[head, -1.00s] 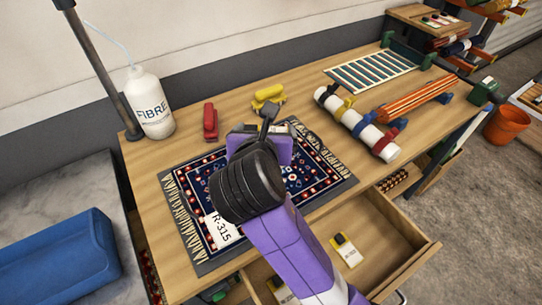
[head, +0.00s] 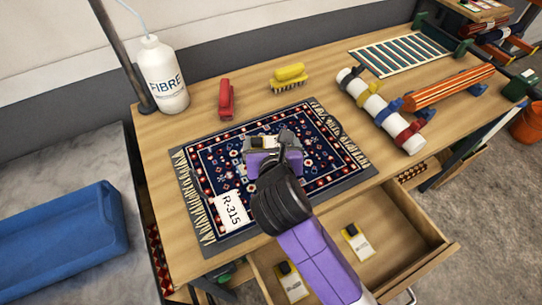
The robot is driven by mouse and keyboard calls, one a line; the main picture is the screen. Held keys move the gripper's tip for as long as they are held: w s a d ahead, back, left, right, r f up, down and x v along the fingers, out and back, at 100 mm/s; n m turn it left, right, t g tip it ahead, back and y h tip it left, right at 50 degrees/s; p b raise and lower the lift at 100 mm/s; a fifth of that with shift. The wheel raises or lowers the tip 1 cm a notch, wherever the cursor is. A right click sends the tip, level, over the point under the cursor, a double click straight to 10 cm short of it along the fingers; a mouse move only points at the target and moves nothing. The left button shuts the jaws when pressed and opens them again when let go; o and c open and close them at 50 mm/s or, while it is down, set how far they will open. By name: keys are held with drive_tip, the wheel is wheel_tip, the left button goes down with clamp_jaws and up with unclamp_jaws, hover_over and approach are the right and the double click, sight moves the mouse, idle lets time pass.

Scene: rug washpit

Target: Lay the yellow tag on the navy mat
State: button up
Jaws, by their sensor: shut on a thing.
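The navy mat (head: 330,161) is a patterned, fringed rug with red and white motifs, lying on a grey pad on the wooden bench. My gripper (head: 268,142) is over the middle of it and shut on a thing. My own jaws and wrist hide that thing, so I cannot make out its shape or colour. I cannot tell whether it touches the mat. No loose plain yellow tag shows clearly. A white label (head: 231,209) reading R-315 lies on the mat's near left corner.
An open drawer (head: 395,262) holds two white cards with black and yellow ends. A red tool (head: 226,100), a yellow brush (head: 289,77) and a white FIBRE bottle (head: 163,80) stand behind the mat. A white roll with coloured clamps (head: 385,115) lies right.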

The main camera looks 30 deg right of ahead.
drive_tip(key=shift+f, duration=2.9)
drive_tip(key=shift+f, duration=0.1)
drive_tip(key=o, duration=1.1)
drive_tip(key=shift+c, duration=0.2)
drive_tip(key=shift+s+a+r, duration=0.1)
drive_tip(key=shift+s+r, duration=0.05)
drive_tip(key=shift+r, duration=0.05)
drive_tip(key=v, duration=1.1)
drive_tip(key=shift+s+r, duration=0.15)
drive_tip(key=shift+s, duration=0.2)
